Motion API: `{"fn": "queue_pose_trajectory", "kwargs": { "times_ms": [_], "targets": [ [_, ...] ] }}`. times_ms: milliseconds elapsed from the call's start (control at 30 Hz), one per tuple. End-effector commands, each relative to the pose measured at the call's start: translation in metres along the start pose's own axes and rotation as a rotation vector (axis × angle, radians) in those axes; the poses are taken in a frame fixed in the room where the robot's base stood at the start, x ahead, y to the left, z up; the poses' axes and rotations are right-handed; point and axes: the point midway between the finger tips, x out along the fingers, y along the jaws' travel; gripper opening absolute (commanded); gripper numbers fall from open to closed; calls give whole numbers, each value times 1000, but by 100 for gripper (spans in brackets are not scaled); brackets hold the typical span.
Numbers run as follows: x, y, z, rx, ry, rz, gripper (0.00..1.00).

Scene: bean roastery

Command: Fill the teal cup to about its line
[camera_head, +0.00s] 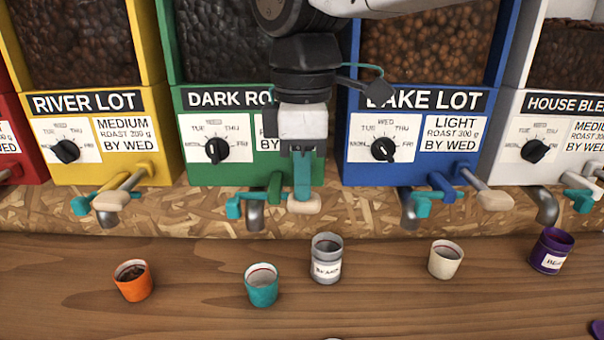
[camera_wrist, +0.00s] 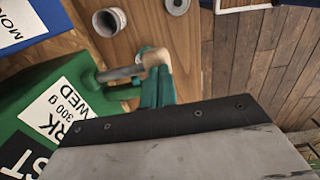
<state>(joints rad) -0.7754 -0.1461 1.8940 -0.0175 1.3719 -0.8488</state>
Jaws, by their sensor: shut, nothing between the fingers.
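The teal cup (camera_head: 261,288) stands upright on the wooden counter in front of the green DARK ROAST dispenser (camera_head: 228,172). A red line shows inside its pale inner wall, and I see no beans in it. The dispenser's grey spout (camera_head: 255,217) is behind the cup, beside a teal handle (camera_head: 235,206). My gripper (camera_head: 303,188) has teal fingers, shut and empty, at the cream-tipped lever (camera_head: 305,205) of this dispenser. In the wrist view the fingers (camera_wrist: 157,92) are close to the lever's cream tip (camera_wrist: 156,57); I cannot tell whether they touch.
An orange cup (camera_head: 132,281) with dark contents, a grey labelled cup (camera_head: 326,260), a cream cup (camera_head: 445,259) and a purple cup (camera_head: 551,250) stand along the counter (camera_head: 385,300). Yellow (camera_head: 100,174), blue (camera_head: 400,174) and white dispensers flank the green one. Their levers stick out forward.

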Motion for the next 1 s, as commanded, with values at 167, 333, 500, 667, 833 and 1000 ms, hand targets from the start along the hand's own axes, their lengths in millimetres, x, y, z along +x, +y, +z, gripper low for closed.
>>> {"fn": "queue_pose_trajectory", "kwargs": {
  "times_ms": [167,333,500,667,833,1000],
  "targets": [
    [8,-5,0,-4,-1,82,0],
    [20,-9,0,-6,-1,202,0],
    [32,-11,0,-6,-1,325,0],
    [42,-10,0,-1,-1,318,0],
    [50,-10,0,0,-2,316,0],
    [54,-10,0,0,-2,316,0]
  ]
}}
